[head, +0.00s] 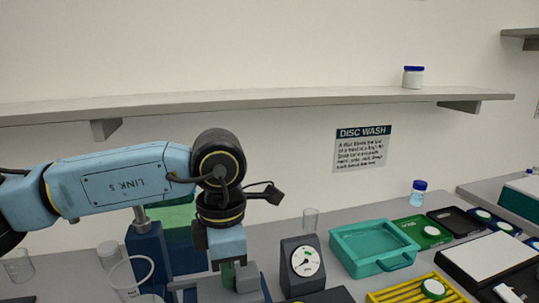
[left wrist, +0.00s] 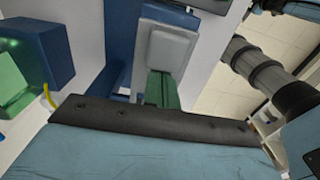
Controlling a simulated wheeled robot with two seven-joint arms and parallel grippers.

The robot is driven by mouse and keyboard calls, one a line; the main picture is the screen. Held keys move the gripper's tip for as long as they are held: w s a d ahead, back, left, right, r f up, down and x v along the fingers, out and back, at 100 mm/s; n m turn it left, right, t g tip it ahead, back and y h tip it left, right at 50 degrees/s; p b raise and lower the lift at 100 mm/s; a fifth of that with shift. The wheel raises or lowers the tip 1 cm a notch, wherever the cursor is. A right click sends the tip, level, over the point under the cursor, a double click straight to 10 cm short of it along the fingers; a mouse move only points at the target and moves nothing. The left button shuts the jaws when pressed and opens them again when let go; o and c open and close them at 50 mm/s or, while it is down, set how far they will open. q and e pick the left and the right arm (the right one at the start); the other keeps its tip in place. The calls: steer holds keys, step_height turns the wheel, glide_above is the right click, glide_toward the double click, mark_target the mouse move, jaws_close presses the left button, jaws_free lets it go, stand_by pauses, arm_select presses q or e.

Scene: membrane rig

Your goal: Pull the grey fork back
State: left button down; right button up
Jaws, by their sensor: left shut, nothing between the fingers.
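My left gripper (head: 238,282) points down at the bottom of the head view, shut and empty, beside a dark blue stand (head: 147,255) with a green part (head: 178,222) on it. In the left wrist view, a grey block and green strip (left wrist: 162,88) show just past my gripper's black-edged blue body. I cannot make out the grey fork for certain in either view, nor whether my fingers touch it. My right gripper is in neither view.
A clear ring-topped vessel (head: 128,278) stands left of the blue stand. A dial box (head: 302,262), a teal tray (head: 372,247) and a yellow rack (head: 400,292) stand to the right. A shelf (head: 250,101) runs along the wall behind.

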arm_select(q)
steer(key=shift+w+d, duration=0.1)
steer(key=shift+d, duration=0.25)
steer(key=shift+a, duration=0.1)
steer(key=shift+a+b, duration=0.4)
steer(key=shift+a, duration=0.1)
step_height(320, 180, up, 8)
steer(key=p, duration=0.4)
stand_by(0.4)
steer(key=shift+s, duration=0.2)
